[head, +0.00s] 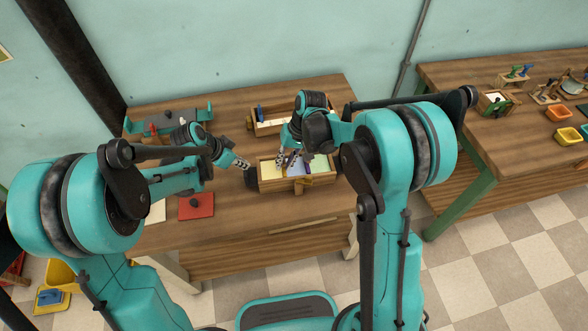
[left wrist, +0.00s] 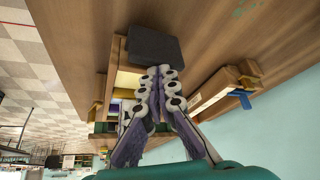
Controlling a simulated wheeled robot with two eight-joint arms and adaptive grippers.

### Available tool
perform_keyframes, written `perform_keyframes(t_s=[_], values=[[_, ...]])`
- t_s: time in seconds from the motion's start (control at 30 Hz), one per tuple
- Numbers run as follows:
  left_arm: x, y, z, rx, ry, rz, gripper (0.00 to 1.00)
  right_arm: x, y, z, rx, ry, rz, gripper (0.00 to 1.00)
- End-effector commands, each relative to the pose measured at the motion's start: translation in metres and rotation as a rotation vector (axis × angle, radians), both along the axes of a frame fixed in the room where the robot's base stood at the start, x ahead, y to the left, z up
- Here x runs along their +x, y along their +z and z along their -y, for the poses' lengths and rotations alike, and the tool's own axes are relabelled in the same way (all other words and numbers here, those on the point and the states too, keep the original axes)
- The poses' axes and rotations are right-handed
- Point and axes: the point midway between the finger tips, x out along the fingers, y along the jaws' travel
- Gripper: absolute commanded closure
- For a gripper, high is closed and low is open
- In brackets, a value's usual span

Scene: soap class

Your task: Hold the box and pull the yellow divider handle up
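The wooden box (head: 297,185) stands near the middle of the table, with pale yellow and bluish compartments inside. It also shows behind the fingers in the left wrist view (left wrist: 121,60). A yellow divider piece (head: 284,171) shows inside it, partly hidden by my right gripper. My right gripper (head: 291,163) reaches down over the box with its fingers spread; whether it touches the divider is unclear. My left gripper (head: 246,166) is just left of the box, near a dark grey block (head: 251,178) at the box's end. Its fingertips meet closely in the left wrist view (left wrist: 160,74), with nothing clearly between them.
Another wooden box (head: 267,130) stands behind, beyond my right gripper. A red mat (head: 196,206) with a dark object lies at the front left. Grey and teal equipment (head: 165,118) stands at the back left. A second table (head: 480,130) holds small trays and tools.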

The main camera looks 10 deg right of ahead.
Motion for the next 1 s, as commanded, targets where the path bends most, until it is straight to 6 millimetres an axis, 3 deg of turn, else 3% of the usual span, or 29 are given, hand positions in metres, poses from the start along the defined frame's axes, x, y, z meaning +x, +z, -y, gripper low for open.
perform_keyframes(t_s=[0.47,1.0], values=[[0.0,0.0,0.0,0.0,0.0,0.0,1.0,0.0,0.001,-0.002,0.005,0.003,0.001,1.0],[0.0,0.0,0.0,0.0,0.0,-0.001,1.0,0.0,0.018,-0.002,0.006,0.002,0.001,1.0]])
